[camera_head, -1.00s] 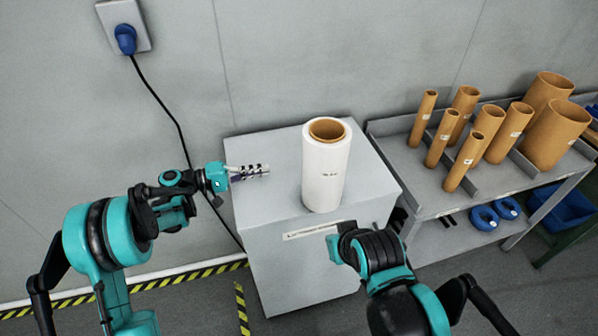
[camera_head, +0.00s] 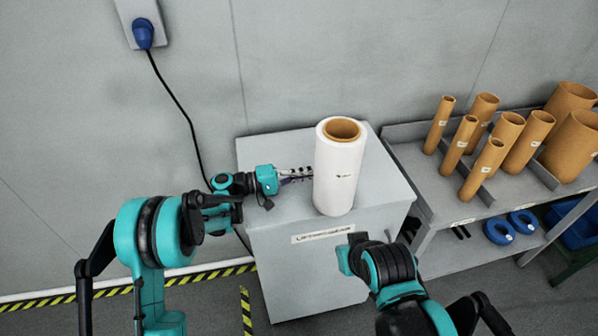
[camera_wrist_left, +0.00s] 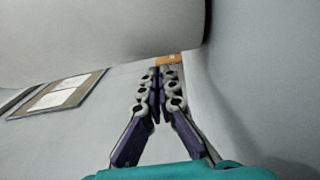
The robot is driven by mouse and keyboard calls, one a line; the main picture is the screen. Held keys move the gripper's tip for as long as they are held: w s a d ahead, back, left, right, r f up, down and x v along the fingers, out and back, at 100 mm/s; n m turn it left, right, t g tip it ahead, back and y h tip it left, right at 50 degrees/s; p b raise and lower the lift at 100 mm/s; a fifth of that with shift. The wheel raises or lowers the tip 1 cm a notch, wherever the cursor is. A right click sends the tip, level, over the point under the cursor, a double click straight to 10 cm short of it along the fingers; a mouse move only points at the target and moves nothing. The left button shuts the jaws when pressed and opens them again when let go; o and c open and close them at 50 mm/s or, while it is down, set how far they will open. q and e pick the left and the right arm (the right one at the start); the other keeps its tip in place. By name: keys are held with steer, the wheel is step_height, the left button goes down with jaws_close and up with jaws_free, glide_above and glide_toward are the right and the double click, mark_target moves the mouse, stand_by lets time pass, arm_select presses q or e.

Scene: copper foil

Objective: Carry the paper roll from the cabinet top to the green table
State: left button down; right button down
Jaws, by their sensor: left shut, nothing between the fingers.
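The white paper roll (camera_head: 336,183) with a brown core stands upright on the grey cabinet top (camera_head: 285,205). My left gripper (camera_head: 312,172) is low beside the roll's left side, its fingers pointing at it. The fingertips reach the roll's outline; I cannot tell whether they touch it. In the left wrist view the fingers (camera_wrist_left: 162,72) are together with nothing between them, and a large pale surface, seemingly the roll (camera_wrist_left: 110,30), fills the upper left. My right arm shows at the lower right, but its gripper fingers are hidden. The green table is not clearly visible.
A grey shelf (camera_head: 448,205) with several brown cardboard tubes stands right of the cabinet. Blue rings (camera_head: 498,231) lie on its lower level. A black cable (camera_head: 177,100) hangs from a wall plug at left. Yellow-black tape (camera_head: 225,268) marks the floor.

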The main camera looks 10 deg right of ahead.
mark_target(316, 181)
arm_select(q)
steer(key=shift+s+d, duration=0.2)
steer(key=shift+s, duration=0.25)
steer(key=shift+s+d+b, duration=0.15)
steer(key=shift+s+d, duration=0.05)
steer(key=shift+s, duration=0.45)
steer(key=shift+s+d+b, duration=0.15)
steer(key=shift+s, duration=0.45)
steer(key=shift+w, duration=0.15)
